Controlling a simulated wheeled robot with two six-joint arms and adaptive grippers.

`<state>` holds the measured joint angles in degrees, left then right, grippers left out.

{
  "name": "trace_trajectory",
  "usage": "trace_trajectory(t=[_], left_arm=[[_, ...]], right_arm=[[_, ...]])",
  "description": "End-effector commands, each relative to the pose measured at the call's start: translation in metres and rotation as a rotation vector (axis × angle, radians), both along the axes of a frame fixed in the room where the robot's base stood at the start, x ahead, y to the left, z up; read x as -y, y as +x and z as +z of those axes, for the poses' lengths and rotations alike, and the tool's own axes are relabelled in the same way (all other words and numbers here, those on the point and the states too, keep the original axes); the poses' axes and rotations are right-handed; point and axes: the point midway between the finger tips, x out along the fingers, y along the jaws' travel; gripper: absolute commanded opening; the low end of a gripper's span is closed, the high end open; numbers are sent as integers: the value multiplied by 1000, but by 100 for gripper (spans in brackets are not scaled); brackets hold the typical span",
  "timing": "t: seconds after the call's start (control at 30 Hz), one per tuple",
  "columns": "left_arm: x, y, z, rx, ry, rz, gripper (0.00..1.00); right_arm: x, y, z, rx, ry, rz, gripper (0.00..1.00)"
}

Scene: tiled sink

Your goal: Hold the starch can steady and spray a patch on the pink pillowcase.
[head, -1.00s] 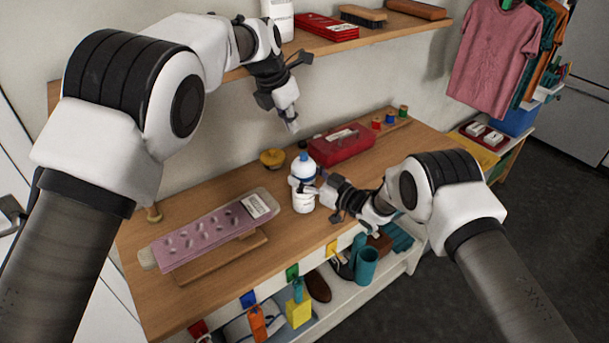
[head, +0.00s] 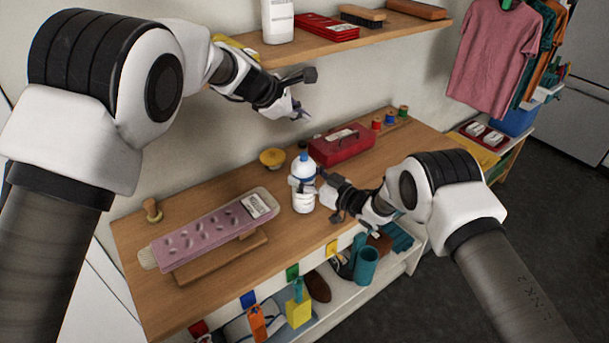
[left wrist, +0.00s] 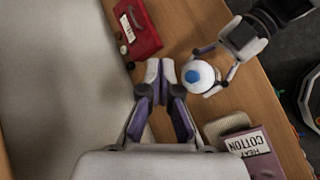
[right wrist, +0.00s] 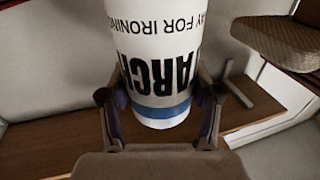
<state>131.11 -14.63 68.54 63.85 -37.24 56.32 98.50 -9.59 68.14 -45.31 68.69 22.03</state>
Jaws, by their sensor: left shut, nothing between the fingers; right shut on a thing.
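The starch can (head: 303,199), white with a blue top, stands upright on the wooden bench. My right gripper (head: 317,190) is shut on it from the right; the right wrist view shows the fingers on both sides of the lettered can (right wrist: 155,50). My left gripper (head: 302,112) is shut and empty, above and apart from the can. The left wrist view shows its fingertips (left wrist: 161,72) beside the can's blue nozzle (left wrist: 192,77) in the picture. The pink pillowcase (head: 205,236) lies on a small ironing board, left of the can, with a HEAT COTTON card (head: 261,205) at its right end.
A red box (head: 342,146) and a yellow pincushion-like object (head: 272,158) sit behind the can. A shelf (head: 345,41) with a white bottle (head: 277,20) hangs above near my left arm. The bench front right of the board is clear.

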Motion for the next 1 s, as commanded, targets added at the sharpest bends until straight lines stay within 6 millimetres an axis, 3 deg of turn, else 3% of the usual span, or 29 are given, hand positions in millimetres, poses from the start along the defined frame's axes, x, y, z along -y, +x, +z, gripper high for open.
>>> trace_trajectory(t=[0.53, 1.0], left_arm=[[1, 0, -77, -4, 1, -3, 0], [1, -1, -87, -1, 2, -4, 0]], right_arm=[[0, 0, -1, -1, 0, 0, 7], [0, 0, -1, -1, -1, 0, 7]])
